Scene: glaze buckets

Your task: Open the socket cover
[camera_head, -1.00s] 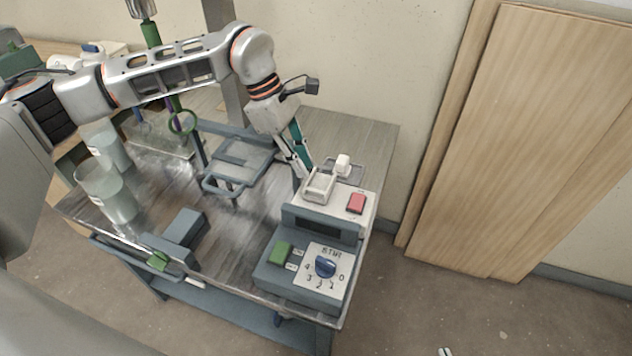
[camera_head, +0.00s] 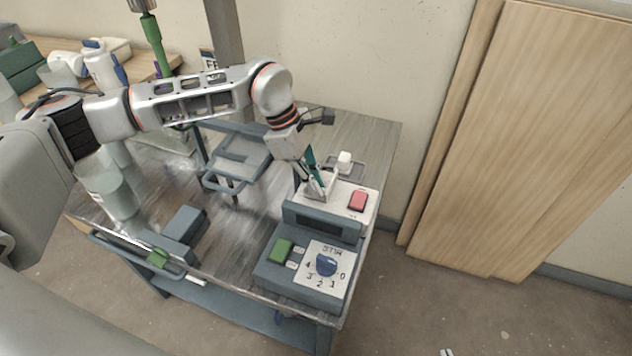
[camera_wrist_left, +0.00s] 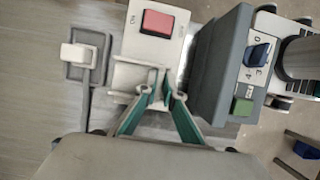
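The socket cover (camera_wrist_left: 128,76) is a pale, box-like piece on the white panel beside the red switch (camera_wrist_left: 157,22). In the head view the cover (camera_head: 327,181) is partly hidden by my left gripper (camera_head: 318,194). In the wrist view my left gripper (camera_wrist_left: 159,97) has its teal-backed fingers slanting inward, with a narrow gap between the tips. The tips are at the side of the cover nearest the dark control box. Nothing is seen held between them. Whether they touch the cover, and whether its lid has lifted, I cannot tell. My right gripper is not in view.
The dark control box (camera_head: 300,283) with a blue knob (camera_head: 326,264) and green button (camera_head: 281,250) stands in front of the panel. A white block (camera_head: 345,158) sits on a grey plate behind. Clear containers (camera_head: 112,192) stand at the table's left.

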